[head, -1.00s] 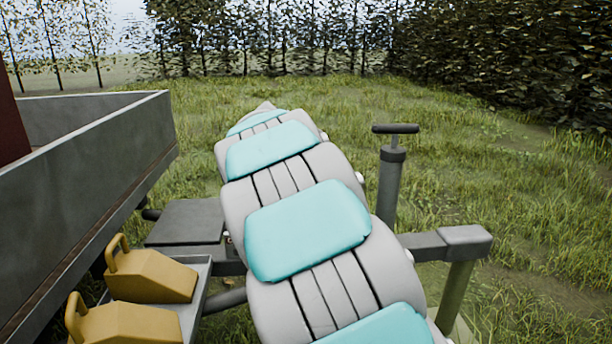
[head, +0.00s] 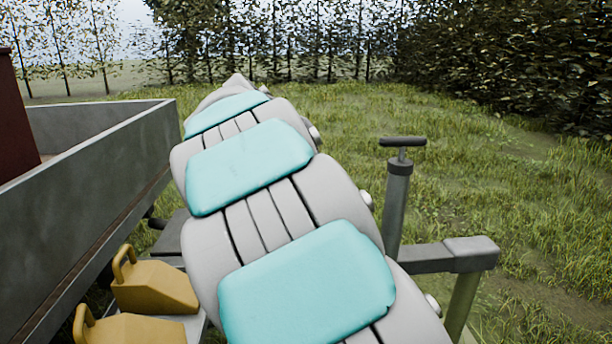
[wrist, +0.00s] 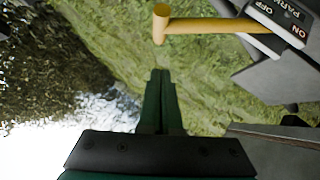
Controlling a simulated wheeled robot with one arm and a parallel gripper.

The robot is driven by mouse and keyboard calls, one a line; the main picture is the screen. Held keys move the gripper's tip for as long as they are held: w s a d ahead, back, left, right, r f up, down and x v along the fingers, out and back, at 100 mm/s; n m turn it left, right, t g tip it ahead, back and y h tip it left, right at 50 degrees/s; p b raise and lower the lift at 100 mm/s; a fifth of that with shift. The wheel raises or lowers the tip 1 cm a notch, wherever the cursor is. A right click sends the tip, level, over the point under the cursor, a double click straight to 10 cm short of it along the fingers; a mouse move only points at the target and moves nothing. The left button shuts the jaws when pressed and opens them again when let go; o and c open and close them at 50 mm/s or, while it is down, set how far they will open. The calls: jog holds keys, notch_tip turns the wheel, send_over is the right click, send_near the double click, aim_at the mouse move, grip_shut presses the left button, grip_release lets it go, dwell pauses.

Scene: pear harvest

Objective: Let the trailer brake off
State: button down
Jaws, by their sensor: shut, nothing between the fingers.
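The brake lever (wrist: 215,25) shows at the top of the wrist view as a yellow bar with a rounded cross-end at its left. Its right end meets a label plate (wrist: 283,15) reading PARK, ON and OFF, turned over in the picture. My gripper (wrist: 160,73) has its dark green fingers together, with nothing between them. The fingertips point toward the lever's cross-end and appear apart from it, with grass showing in the gap. In the head view my arm hides the lever, and the gripper cannot be made out.
The trailer's grey side wall (head: 100,190) stands at left. Two yellow wheel chocks (head: 155,288) sit low beside it. A grey jack post with a T-handle (head: 397,190) rises right of my arm, beside a drawbar end (head: 470,252). Open grass (head: 520,190) lies beyond, bounded by hedges.

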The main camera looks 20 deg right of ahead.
jog(key=shift+v, duration=1.25)
jog(key=shift+w+a, duration=0.1)
jog(key=s+f+g+y+p, duration=0.15)
jog(key=s+f, duration=0.35)
jog(key=s, duration=0.5)
jog(key=s+f+g+y+p, duration=0.1)
jog(key=s+f+g+y, duration=0.15)
jog(key=s+f, duration=0.55)
jog(key=s+a+f+g+y+p, duration=0.1)
jog(key=s+a, duration=0.4)
jog(key=s, duration=0.7)
jog(key=s+a+f+n+g+y+p, duration=0.1)
jog(key=s+a+f+g, duration=0.3)
jog(key=s, duration=0.8)
notch_tip(320, 180, down, 3)
jog(key=shift+a+r+y+p, duration=0.25)
jog(key=shift+a+y+p, duration=0.1)
jog(key=shift+y, duration=0.35)
jog(key=shift+s, duration=0.15)
